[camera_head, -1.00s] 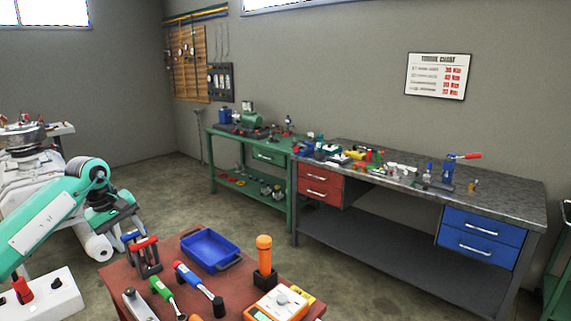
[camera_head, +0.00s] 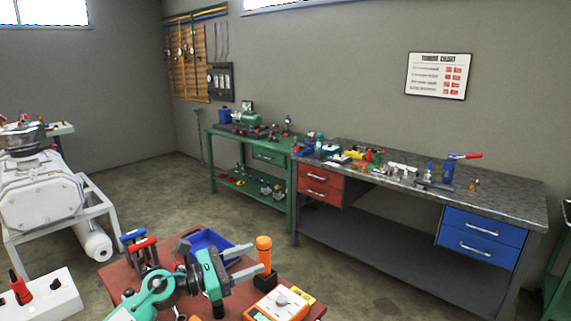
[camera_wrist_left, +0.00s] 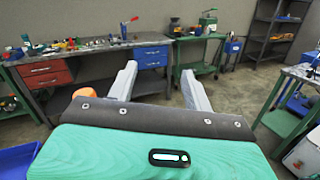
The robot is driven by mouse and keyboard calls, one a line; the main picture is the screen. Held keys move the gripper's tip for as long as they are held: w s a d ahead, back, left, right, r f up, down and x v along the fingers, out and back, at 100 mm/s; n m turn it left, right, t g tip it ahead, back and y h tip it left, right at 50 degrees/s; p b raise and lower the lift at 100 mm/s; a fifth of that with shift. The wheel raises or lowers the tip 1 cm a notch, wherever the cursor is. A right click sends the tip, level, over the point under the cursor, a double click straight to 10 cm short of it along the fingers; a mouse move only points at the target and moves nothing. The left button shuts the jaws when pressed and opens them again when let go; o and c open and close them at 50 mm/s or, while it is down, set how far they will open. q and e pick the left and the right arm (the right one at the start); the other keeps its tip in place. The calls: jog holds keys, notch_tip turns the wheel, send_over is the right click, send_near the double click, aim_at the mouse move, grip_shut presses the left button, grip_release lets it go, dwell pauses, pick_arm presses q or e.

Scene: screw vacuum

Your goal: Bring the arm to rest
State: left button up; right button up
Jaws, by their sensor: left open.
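My left gripper (camera_head: 243,262) is over the small red-brown table (camera_head: 118,282) in the head view, its two grey fingers spread apart and pointing right. Nothing is between the fingers. It hides part of the blue tray (camera_head: 200,241) behind it. In the left wrist view the two fingers (camera_wrist_left: 158,88) are apart and empty, pointing toward the workbench. My right gripper is not in view.
An orange-capped tool (camera_head: 264,250) stands close to the left fingers. An orange meter (camera_head: 281,304) lies at the table's front. A red-handled tool (camera_head: 140,250) stands at left. A grey workbench (camera_head: 420,185) and green bench (camera_head: 250,140) stand behind, with open floor between.

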pick_arm(q)
jog(key=s+a+f+m+t+y, duration=0.35)
jog(key=f+m+y, duration=0.2)
jog(key=m, duration=0.65)
jog(key=s+a+f+m+t+y, duration=0.2)
jog(key=s+a+f+m+y, duration=0.3)
jog(key=m, duration=0.6)
jog(key=s+a+f+m+t+y, duration=0.2)
jog(key=s+a+f+m+y, duration=0.3)
jog(key=m, duration=0.7)
jog(key=s+f+n+g+y, duration=0.1)
jog(key=s+f+n+g, duration=0.5)
jog(key=s, duration=0.6)
jog(key=s+f+n+g, duration=0.6)
jog(key=s, duration=0.7)
notch_tip(320, 180, down, 31)
jog(key=g, duration=0.2)
jog(key=s+a+f, duration=0.2)
jog(key=s+f, duration=0.7)
jog(key=f, duration=0.1)
jog(key=s+a+f+b, duration=0.1)
jog(key=s+a+f, duration=0.1)
jog(key=s+f, duration=0.8)
jog(key=shift+s+f+m+g, duration=0.15)
jog(key=shift+f+m+g, duration=0.05)
jog(key=shift+m+g, duration=0.15)
